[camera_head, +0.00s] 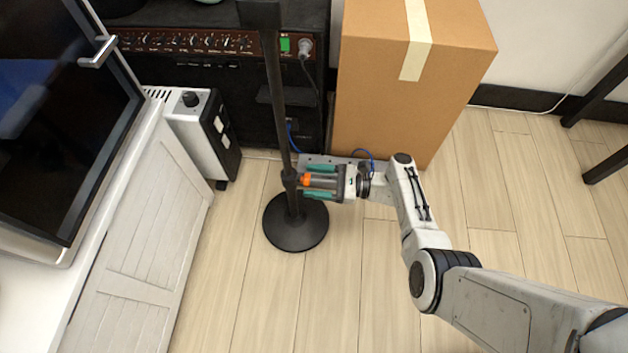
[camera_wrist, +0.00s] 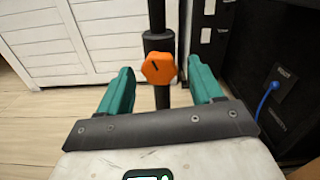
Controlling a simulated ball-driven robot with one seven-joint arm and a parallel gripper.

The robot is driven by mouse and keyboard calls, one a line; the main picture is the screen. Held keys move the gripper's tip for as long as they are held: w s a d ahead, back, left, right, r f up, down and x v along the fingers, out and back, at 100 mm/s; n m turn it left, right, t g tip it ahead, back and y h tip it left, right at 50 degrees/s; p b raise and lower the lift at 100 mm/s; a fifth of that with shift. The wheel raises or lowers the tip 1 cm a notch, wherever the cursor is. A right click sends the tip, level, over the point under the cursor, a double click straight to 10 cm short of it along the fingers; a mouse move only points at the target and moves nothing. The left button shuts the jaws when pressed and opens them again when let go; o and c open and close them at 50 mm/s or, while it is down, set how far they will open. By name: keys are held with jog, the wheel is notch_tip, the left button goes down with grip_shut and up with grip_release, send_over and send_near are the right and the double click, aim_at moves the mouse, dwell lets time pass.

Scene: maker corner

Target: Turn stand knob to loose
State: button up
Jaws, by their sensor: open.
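The black stand (camera_head: 279,110) rises from a round base (camera_head: 296,232) on the floor. Its orange knob (camera_head: 306,180) sits low on the pole, on the side facing my gripper. In the wrist view the knob (camera_wrist: 158,68) is lobed with a dark mark on its face, in front of the black collar (camera_wrist: 158,43). My gripper (camera_head: 312,181) is open, with its teal fingers on either side of the knob. In the wrist view the fingers of my gripper (camera_wrist: 160,88) stand apart from the knob, with gaps on both sides.
A cardboard box (camera_head: 385,110) stands behind my gripper, close to the arm. A black amplifier (camera_head: 200,45) is behind the stand. A small white and black unit (camera_head: 205,130) and a white cabinet (camera_head: 140,240) are at the left. The floor (camera_head: 360,290) in front is clear.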

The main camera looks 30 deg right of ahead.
jog(key=shift+w+a, duration=0.15)
jog(key=shift+a, duration=0.1)
jog(key=shift+c, duration=0.5)
jog(key=c, duration=1)
jog(key=shift+o, duration=0.2)
jog(key=shift+n, duration=0.5)
jog(key=n+b, duration=0.5)
jog(key=n, duration=1.8)
jog(key=shift+r+b, duration=0.1)
jog(key=shift+b, duration=0.3)
